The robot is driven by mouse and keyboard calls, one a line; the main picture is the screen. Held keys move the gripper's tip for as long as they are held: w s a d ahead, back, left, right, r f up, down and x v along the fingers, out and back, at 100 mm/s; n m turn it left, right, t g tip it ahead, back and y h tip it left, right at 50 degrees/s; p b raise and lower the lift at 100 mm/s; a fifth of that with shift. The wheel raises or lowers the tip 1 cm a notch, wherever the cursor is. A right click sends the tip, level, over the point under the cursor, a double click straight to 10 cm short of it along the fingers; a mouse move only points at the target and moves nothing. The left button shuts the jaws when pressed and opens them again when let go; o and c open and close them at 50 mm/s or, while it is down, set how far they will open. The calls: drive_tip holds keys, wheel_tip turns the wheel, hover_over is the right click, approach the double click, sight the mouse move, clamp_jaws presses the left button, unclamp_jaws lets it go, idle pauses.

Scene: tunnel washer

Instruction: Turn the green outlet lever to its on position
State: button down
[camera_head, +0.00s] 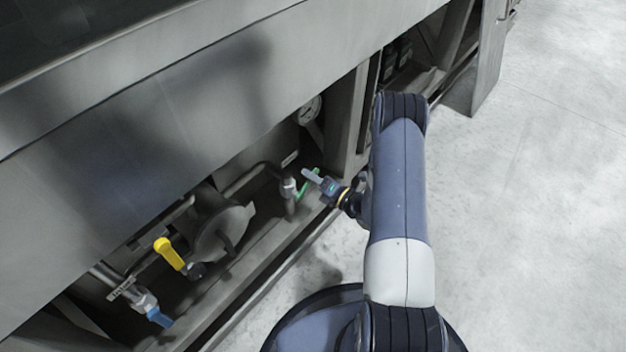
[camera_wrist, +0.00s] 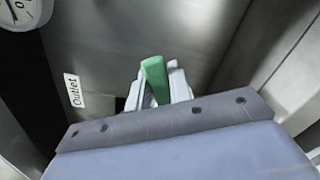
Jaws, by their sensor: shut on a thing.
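The green outlet lever (camera_head: 302,188) is on a pipe valve (camera_head: 288,187) in the open bay under the washer's steel panel. In the wrist view the green lever (camera_wrist: 154,79) stands up, slightly tilted, between the pale fingers. My gripper (camera_head: 312,176) reaches in from the right and is shut on the lever; it also shows in the wrist view (camera_wrist: 160,88). The valve body is hidden behind my gripper in the wrist view. A label reading "Outlet" (camera_wrist: 74,91) is on the steel to the left of the lever.
A yellow lever (camera_head: 168,253) and a blue lever (camera_head: 159,318) are on other pipes at lower left. A round gauge (camera_head: 309,110) is above the outlet valve, and a steel post (camera_head: 347,120) stands close by. Concrete floor (camera_head: 550,200) at right is clear.

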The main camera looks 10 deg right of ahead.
drive_tip(key=shift+s+a+r+n+b, duration=0.2)
drive_tip(key=shift+a+r+n, duration=0.1)
drive_tip(key=shift+n, duration=0.45)
drive_tip(key=shift+s+a+r+n+b, duration=0.1)
drive_tip(key=shift+s+a+r+n, duration=0.2)
drive_tip(key=shift+n, duration=0.5)
drive_tip(key=shift+s+a+r+n+b, duration=0.15)
drive_tip(key=shift+r+n, duration=0.2)
drive_tip(key=shift+n, duration=0.4)
drive_tip(key=shift+w, duration=0.1)
drive_tip(key=c, duration=1.3)
unclamp_jaws()
drive_tip(key=shift+r, duration=0.1)
drive_tip(key=p+v, duration=0.2)
drive_tip(key=v, duration=0.9)
drive_tip(key=shift+c, duration=0.2)
